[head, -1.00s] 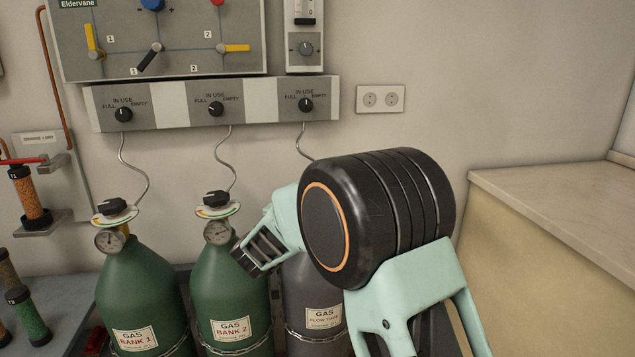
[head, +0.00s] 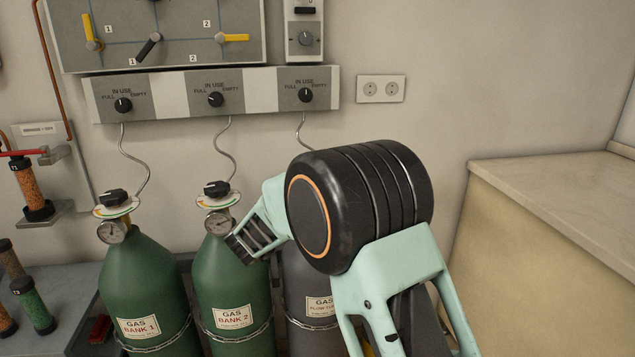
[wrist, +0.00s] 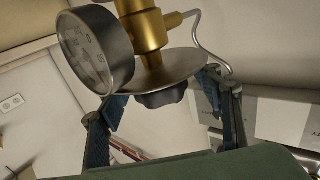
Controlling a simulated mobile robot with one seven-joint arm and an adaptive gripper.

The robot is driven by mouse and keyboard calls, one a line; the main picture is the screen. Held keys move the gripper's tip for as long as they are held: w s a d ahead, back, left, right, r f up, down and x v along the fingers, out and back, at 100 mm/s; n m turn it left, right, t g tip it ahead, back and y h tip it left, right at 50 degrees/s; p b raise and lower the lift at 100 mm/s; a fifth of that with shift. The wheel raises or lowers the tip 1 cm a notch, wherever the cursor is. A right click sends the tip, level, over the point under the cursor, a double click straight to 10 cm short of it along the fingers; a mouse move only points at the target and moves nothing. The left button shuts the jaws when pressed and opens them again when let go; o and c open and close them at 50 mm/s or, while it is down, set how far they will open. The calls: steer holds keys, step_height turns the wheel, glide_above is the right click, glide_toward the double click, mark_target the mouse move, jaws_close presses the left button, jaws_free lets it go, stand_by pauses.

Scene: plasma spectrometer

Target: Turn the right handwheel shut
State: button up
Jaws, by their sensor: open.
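In the head view, black handwheels top the two green cylinders, Gas Bank 1 (head: 114,197) and Gas Bank 2 (head: 217,188). Each sits over a pale coloured disc, with a gauge below. My gripper (head: 254,238) is just right of the Gas Bank 2 valve, at the cylinder's shoulder. In the wrist view, one black handwheel (wrist: 165,95) hangs below its disc (wrist: 150,78), beside a gauge (wrist: 95,55) and brass valve (wrist: 145,30). My open, blue-padded fingers are on either side of it, with gaps visible. The wrist view alone does not identify the cylinder.
A grey cylinder (head: 318,306) stands right of Gas Bank 2, its top hidden by my arm. Thin hoses rise to a wall panel (head: 165,95) with several knobs. A counter (head: 560,195) stands at right. Coloured tubes (head: 35,305) are at left.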

steer(key=shift+s, duration=0.1)
steer(key=v, duration=1.1)
steer(key=shift+s+a, duration=0.2)
steer(key=shift+s, duration=0.15)
